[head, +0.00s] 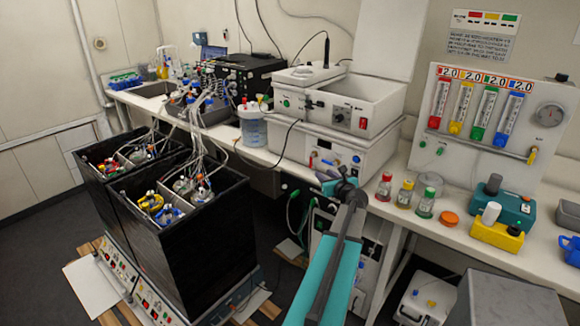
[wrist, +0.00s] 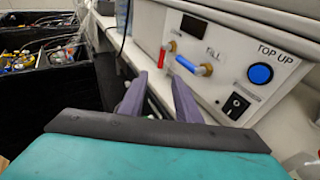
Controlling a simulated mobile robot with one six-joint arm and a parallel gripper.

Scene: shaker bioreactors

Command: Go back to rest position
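My teal arm reaches forward from the bottom centre of the head view, and my gripper (head: 333,177) is at its far end, in front of the bench edge. In the wrist view the two purple fingers of my gripper (wrist: 158,92) stand apart with a gap between them. Nothing shows between the fingers. They are in front of the white unit with the TOP UP panel (wrist: 245,70), apart from its red and blue fittings as far as I can tell.
Black shaker boxes (head: 190,235) with bottles and tubing stand at the left. On the bench (head: 455,205) are the white bath unit (head: 345,105), small coloured-cap bottles (head: 405,193), an orange lid (head: 449,218) and a flowmeter panel (head: 490,110). A grey block (head: 505,300) is at lower right.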

